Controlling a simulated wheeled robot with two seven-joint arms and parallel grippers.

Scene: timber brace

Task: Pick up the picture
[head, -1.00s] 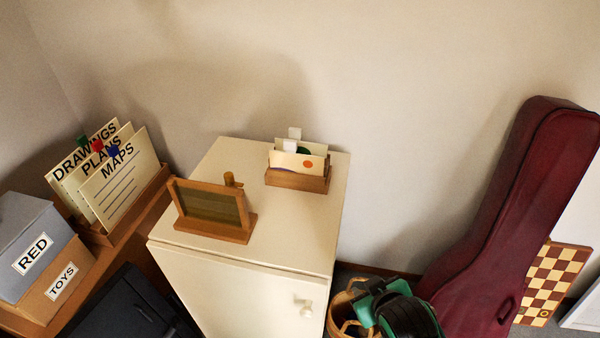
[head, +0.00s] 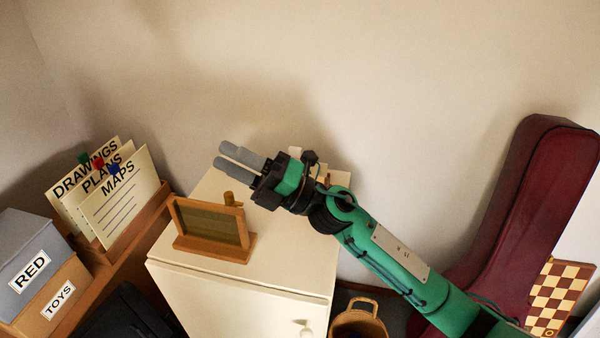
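The picture (head: 213,224) is a dark olive panel in a wooden frame. It leans in a wooden base on top of the cream cabinet (head: 215,275), with a short wooden peg (head: 232,199) behind it. My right gripper (head: 221,155) is in the air above and behind the picture, pointing left. Its two grey fingers are apart, with a narrow gap and nothing between them. It does not appear to touch the picture. My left gripper is out of view.
My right arm hides most of the card holder (head: 340,178) at the cabinet's back right. File boards (head: 120,200) and boxes (head: 40,280) stand to the left. A basket (head: 358,322), a dark red instrument case (head: 535,200) and a checkerboard (head: 560,295) are to the right.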

